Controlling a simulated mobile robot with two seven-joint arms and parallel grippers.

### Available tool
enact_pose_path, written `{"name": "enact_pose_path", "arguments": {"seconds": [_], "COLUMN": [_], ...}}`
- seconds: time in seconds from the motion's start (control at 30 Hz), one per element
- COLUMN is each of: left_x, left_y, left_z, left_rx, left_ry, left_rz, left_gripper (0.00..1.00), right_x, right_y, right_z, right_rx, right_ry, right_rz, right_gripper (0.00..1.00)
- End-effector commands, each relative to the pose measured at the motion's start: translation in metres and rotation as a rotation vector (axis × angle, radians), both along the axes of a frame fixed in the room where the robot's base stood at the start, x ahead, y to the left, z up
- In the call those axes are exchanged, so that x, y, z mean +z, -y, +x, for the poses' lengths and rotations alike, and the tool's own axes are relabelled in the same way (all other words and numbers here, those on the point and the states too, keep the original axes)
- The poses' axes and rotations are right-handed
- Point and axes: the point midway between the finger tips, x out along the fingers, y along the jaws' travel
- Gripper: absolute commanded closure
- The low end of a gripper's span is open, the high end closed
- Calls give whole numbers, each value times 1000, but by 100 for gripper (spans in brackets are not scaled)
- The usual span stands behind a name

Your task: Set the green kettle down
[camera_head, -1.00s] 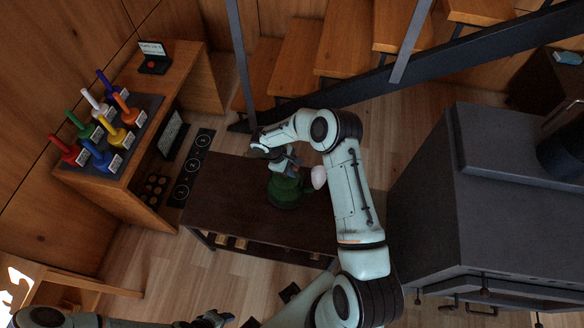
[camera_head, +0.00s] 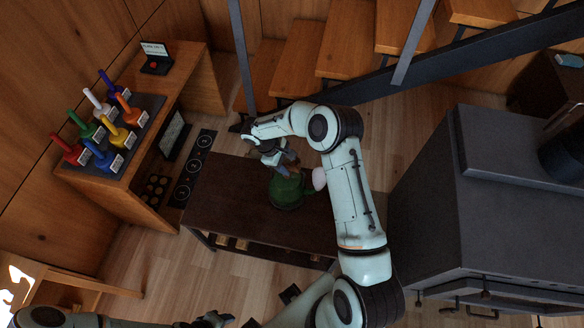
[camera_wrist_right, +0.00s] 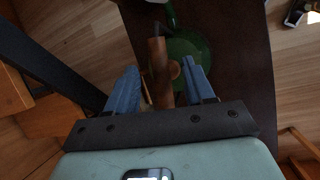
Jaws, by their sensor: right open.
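The green kettle (camera_head: 287,191) stands on the dark brown table (camera_head: 225,195), with part of it hidden behind my right gripper. In the right wrist view, its green lid and body (camera_wrist_right: 188,44) show beyond the fingers. My right gripper (camera_head: 283,163) is at the top of the kettle. Its two blue fingers are apart in the wrist view (camera_wrist_right: 160,68), with the brown wooden handle (camera_wrist_right: 160,75) between them and a gap to each finger. My left gripper (camera_head: 214,318) is at the bottom edge of the head view, small and dark, away from the kettle.
A pale pink rounded thing (camera_head: 320,178) is right beside the kettle. The table's left part is bare. A dark stove (camera_head: 430,190) stands to the right, stairs (camera_head: 345,50) rise behind, and a wooden desk (camera_head: 125,185) with several coloured-handled items is at left.

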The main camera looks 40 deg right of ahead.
Motion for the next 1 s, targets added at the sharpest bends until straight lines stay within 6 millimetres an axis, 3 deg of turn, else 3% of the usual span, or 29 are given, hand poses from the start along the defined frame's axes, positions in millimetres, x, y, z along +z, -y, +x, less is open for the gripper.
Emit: {"name": "enact_pose_path", "arguments": {"seconds": [0.2,0.37,0.47,0.53,0.67,0.8,0.9,1.0], "left_x": [1,2,2,2,2,2,2,2], "left_y": [0,0,0,0,0,0,0,0], "left_z": [1,1,1,1,1,1,1,1], "left_rx": [0,0,0,0,0,0,0,0], "left_ry": [0,1,1,1,1,1,1,1], "left_rz": [0,0,0,0,0,0,0,0], "left_gripper": [57,57,57,57,57,57,57,57], "right_x": [40,55,48,27,-36,-90,-111,-121], "right_y": [-15,-21,-30,-47,-106,-177,-209,-222], "right_z": [11,15,11,0,-46,-118,-165,-204], "right_rx": [0,0,4,4,-52,-254,-451,-637], "right_ry": [3,0,-4,-11,-20,-4,30,76], "right_rz": [-1,0,30,95,318,552,629,628], "right_gripper": [47,47,47,47,47,47,47,47]}}
